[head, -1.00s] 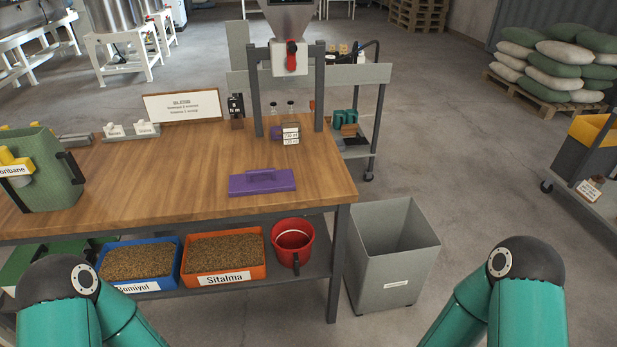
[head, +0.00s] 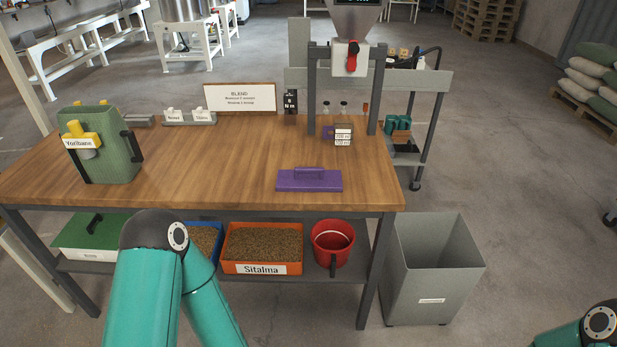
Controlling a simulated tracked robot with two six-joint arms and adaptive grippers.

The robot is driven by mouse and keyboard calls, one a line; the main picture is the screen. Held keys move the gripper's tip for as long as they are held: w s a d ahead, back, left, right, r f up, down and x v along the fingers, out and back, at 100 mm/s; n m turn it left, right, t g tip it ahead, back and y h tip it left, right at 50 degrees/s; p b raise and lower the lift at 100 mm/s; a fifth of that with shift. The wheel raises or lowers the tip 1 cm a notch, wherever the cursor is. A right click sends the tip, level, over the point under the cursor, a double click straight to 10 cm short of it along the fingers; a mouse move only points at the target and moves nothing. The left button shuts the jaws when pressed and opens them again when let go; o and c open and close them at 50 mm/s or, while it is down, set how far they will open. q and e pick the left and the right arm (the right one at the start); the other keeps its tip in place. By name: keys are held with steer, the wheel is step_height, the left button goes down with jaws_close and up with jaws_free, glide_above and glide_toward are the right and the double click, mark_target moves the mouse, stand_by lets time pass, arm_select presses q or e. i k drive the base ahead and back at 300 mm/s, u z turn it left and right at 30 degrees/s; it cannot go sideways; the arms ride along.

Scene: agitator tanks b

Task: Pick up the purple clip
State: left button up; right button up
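A flat purple block with a raised handle (head: 310,181) lies on the wooden table (head: 215,165) near its front right edge. A smaller purple thing (head: 327,132) is farther back, partly hidden behind a small labelled container (head: 343,136); I cannot tell whether either one is the purple clip. My two grippers are out of view. Only teal arm links with dark joints show, at the lower left and the lower right corner.
A green container (head: 115,150) with a yellow labelled piece stands on the table's left. A grey hopper stand (head: 376,95) rises at the back right. A red bucket (head: 332,243) and an orange tray (head: 232,268) sit on the lower shelf. A grey bin (head: 435,275) stands right of the table.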

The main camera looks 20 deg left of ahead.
mark_target(301, 179)
steer(key=z, duration=0.35)
steer(key=i, duration=1)
steer(key=u, duration=0.4)
